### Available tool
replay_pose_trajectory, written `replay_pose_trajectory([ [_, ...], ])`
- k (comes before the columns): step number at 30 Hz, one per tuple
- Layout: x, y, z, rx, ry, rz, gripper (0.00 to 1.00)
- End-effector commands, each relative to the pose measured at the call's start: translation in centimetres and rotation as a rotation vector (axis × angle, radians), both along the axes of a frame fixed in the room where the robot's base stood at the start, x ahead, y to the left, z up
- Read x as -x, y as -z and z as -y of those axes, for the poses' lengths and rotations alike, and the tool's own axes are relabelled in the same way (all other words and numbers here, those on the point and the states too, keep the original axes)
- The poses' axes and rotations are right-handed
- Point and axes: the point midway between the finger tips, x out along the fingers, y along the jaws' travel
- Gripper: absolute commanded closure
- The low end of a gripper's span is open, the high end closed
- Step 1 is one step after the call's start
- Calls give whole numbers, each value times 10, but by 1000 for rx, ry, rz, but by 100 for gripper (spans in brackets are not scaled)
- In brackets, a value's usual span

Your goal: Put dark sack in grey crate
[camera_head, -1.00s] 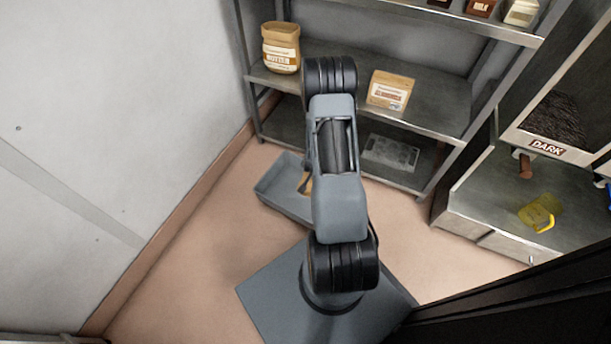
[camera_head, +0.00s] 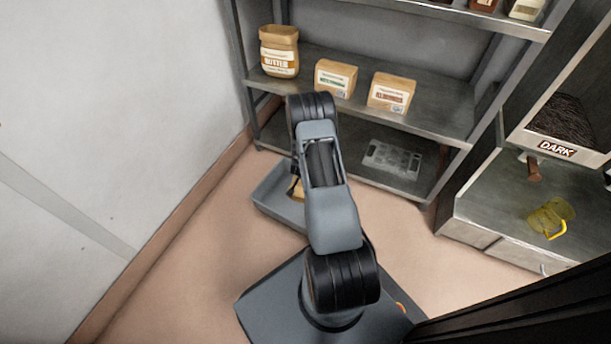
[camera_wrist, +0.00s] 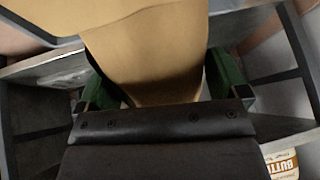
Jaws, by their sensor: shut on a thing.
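The grey crate (camera_head: 268,190) is on the floor at the foot of the shelf, partly hidden behind my arm. My gripper (camera_wrist: 163,82) is shut on a tan paper sack (camera_wrist: 150,50), which stands between its green fingers in the wrist view. A small tan patch of the sack (camera_head: 298,192) also shows in the head view beside my arm, over the crate's right part. I cannot tell whether it touches the crate floor. The sack's label is hidden, so I cannot read whether it is the dark one.
A butter sack (camera_head: 279,52) and two smaller tan sacks (camera_head: 335,78) (camera_head: 391,92) stand on the middle shelf (camera_head: 440,110). A clear mould (camera_head: 391,157) lies on the lower shelf. A dispenser marked DARK (camera_head: 557,148) and a yellow jug (camera_head: 550,217) are at right. A wall is at left.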

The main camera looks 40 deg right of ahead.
Motion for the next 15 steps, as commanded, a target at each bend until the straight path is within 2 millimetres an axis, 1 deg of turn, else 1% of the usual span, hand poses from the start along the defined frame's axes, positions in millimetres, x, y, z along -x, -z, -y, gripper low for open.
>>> replay_pose_trajectory([
  [1,0,7,0,1,0,1,48],
  [8,0,4,0,1,0,1,48],
  [15,0,12,0,1,0,1,48],
])
